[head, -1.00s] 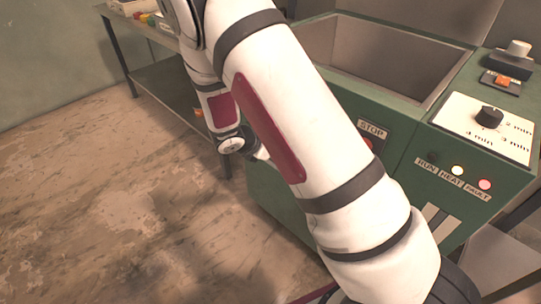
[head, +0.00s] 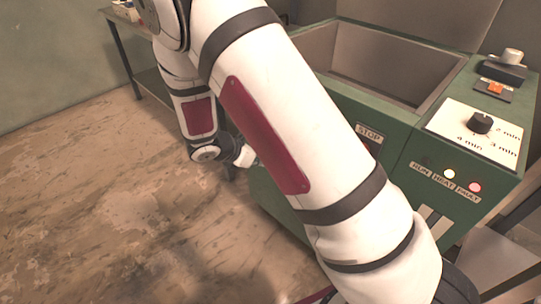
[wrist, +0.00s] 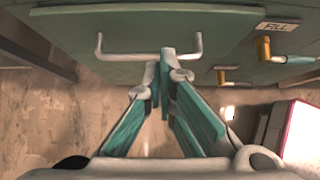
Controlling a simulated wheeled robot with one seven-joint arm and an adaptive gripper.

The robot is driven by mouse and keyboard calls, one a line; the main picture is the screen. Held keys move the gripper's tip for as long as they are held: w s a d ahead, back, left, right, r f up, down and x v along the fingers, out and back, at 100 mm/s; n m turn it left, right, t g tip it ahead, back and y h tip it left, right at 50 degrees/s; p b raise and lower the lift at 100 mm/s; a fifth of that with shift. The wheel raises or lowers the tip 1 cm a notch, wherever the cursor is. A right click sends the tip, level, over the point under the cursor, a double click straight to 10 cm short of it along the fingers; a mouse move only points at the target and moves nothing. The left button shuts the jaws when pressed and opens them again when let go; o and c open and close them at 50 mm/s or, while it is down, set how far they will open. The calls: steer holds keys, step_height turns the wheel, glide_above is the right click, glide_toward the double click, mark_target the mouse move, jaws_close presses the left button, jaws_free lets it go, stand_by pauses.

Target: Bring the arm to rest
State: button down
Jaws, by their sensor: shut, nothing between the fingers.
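My gripper (wrist: 166,62) shows in the wrist view with its fingertips together and nothing between them. It points at the front of a green cabinet (wrist: 75,38), and its tips overlap a pale bar handle (wrist: 120,56) in the picture. I cannot tell whether they touch the handle. In the head view my white arm with dark red panels crosses the middle, bent, and the gripper itself is hidden.
A green machine (head: 400,175) with an open basin (head: 385,65), a dial (head: 480,122) and lit lamps (head: 448,174) stands at the right. A bench (head: 150,80) is behind. Brass valves (wrist: 263,48) stick out from the cabinet. Floor (head: 90,210) at the left is clear.

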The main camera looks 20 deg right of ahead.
steer(key=p+v, duration=0.1)
steer(key=v, duration=0.4)
steer(key=s+d+r+m+g+y, duration=0.1)
steer(key=s+d+r+m+g, duration=0.1)
steer(key=s+d+r+m, duration=0.4)
steer(key=s+d+r+m+g+y, duration=0.1)
steer(key=s+r+m, duration=0.5)
steer(key=s+r, duration=0.5)
steer(key=s+a+r+m+y, duration=0.3)
steer(key=s+m, duration=0.2)
steer(key=s, duration=0.5)
steer(key=s+a+r+m+y, duration=0.2)
steer(key=s+r+m+y, duration=0.15)
steer(key=s+m, duration=0.45)
step_height(320, 180, up, 25)
steer(key=s+n+t+p, duration=0.2)
steer(key=t+p, duration=0.1)
steer(key=p, duration=1.9)
steer(key=shift+f+n+t+p, duration=0.2)
steer(key=shift+n+t+p, duration=0.1)
steer(key=shift+t, duration=0.1)
